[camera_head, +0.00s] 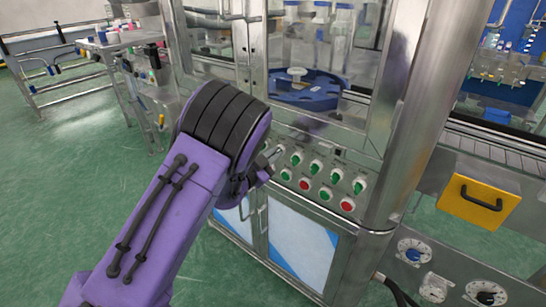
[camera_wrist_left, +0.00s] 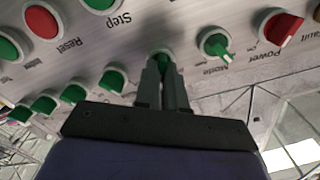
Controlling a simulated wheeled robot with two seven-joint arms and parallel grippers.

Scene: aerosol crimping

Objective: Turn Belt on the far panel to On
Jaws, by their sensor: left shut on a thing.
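The metal control panel (camera_head: 318,182) is on the front of the glass-sided machine, with green knobs and red and green round buttons. My left gripper (camera_head: 274,154) reaches its left end in the head view, with the wrist hiding part of that end. In the left wrist view the panel shows upside down, and my left gripper (camera_wrist_left: 163,72) is shut on a green knob (camera_wrist_left: 163,54). The label of this knob is hidden, and I cannot read its setting. Beside it are a green Mode knob (camera_wrist_left: 216,43) and a red Power knob (camera_wrist_left: 283,30). My right gripper is out of view.
Several more green knobs, among them one at the wrist's left side (camera_wrist_left: 115,78), sit close to my fingers. A blue round carousel (camera_head: 305,92) is behind the machine's glass. A thick steel post (camera_head: 425,120) stands right of the panel. Green floor is clear at left.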

